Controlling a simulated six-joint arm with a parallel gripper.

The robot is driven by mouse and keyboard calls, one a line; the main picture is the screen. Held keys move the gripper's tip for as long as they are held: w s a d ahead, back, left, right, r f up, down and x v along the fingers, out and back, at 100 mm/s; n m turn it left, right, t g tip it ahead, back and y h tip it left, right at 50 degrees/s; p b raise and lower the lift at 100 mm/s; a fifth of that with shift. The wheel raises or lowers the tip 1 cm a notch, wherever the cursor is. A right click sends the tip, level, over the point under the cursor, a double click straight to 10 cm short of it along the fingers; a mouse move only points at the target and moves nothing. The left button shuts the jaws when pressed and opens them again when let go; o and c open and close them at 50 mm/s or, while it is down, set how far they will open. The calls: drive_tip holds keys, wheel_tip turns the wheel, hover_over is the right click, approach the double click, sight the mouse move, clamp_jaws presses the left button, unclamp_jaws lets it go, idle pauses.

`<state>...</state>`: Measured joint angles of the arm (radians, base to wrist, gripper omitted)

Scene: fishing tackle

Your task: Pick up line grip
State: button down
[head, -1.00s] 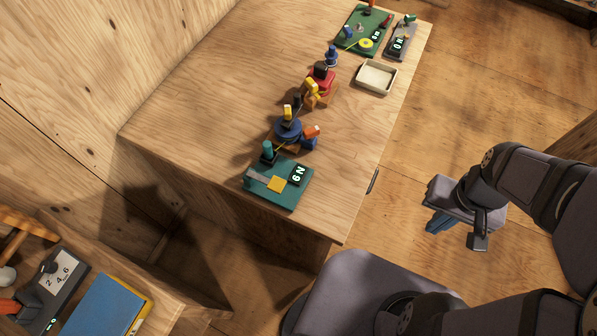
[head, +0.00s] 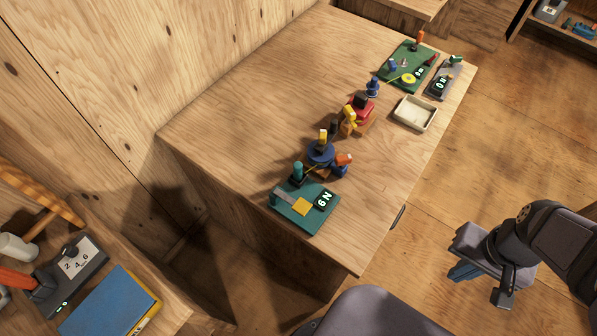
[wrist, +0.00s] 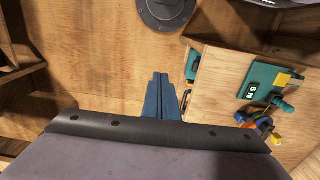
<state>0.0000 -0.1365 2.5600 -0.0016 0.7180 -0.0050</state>
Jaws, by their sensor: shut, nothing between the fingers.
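My gripper (head: 464,271) hangs over the floor to the right of the workbench, apart from everything on it. In the wrist view its blue fingers (wrist: 161,80) are together and hold nothing. I cannot tell for sure which item is the line grip. A green board (head: 291,212) with a teal post (head: 298,172), a yellow pad (head: 301,206) and a "6 N" display (head: 324,199) lies near the bench's front end; it also shows in the wrist view (wrist: 262,74). Just behind it stands a round blue device (head: 320,153) with yellow and orange parts.
The workbench (head: 235,120) has free room on its left. Farther back are a red device (head: 358,110), a small tray (head: 414,113) and another green board (head: 395,75). A lower-left surface bears a blue book (head: 108,303) and a numbered device (head: 75,270).

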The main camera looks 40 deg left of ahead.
drive_tip(key=c, duration=2.5)
unclamp_jaws()
drive_tip(key=o, duration=1)
drive_tip(key=shift+o, duration=0.2)
drive_tip(key=shift+w, duration=0.1)
drive_tip(key=w+a+f+n+t+b, duration=0.1)
drive_tip(key=w+a+f+n+b, duration=0.3)
drive_tip(key=w+a+b, duration=0.5)
drive_tip(key=n+t+y+b, duration=0.25)
drive_tip(key=n+b, duration=0.35)
drive_tip(key=b, duration=0.7)
approach(298, 167)
drive_tip(key=shift+g+y, duration=0.25)
drive_tip(key=shift+y, duration=0.1)
drive_tip(key=x, duration=0.5)
drive_tip(key=shift+w+d+f, duration=0.1)
drive_tip(key=shift+d, duration=0.1)
drive_tip(key=shift+p+x, duration=0.7)
drive_tip(key=shift+x, duration=2.9)
